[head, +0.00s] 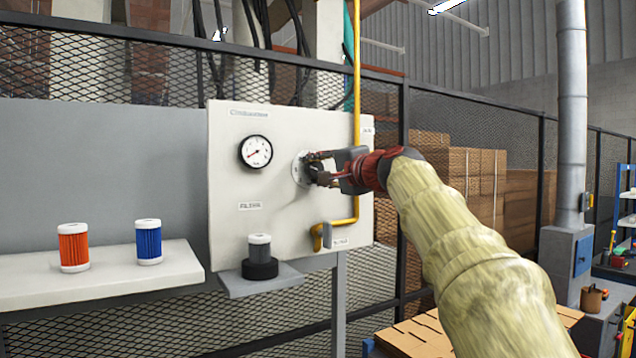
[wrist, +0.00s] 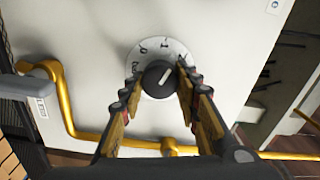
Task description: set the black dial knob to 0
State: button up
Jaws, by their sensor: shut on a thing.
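The black dial knob (wrist: 159,79) sits on a round white plate marked with numbers, on the pale panel. In the wrist view its white line slants up and to the right, roughly between the 1 and the 2; the 0 is at the upper left. My gripper (wrist: 160,82) has one finger on each side of the knob and is shut on it. In the head view my gripper (head: 312,170) reaches the dial plate (head: 299,169) from the right, and its fingers mostly hide the knob.
A gauge (head: 255,151) is left of the dial. A yellow pipe (head: 357,100) runs down the panel's right side. A grey filter (head: 260,248) stands on a small shelf below. Orange (head: 74,247) and blue (head: 149,242) filters stand on the left ledge.

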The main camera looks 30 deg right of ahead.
jog(key=n+b, duration=0.4)
jog(key=n, duration=0.2)
jog(key=shift+f, duration=0.2)
jog(key=n+b, duration=0.2)
jog(key=n, duration=0.2)
jog(key=shift+w+a, duration=0.1)
jog(key=shift+n+b, duration=0.6)
jog(key=shift+n, duration=1)
jog(key=o, duration=1.2)
jog(key=shift+r, duration=0.25)
jog(key=shift+c, duration=0.2)
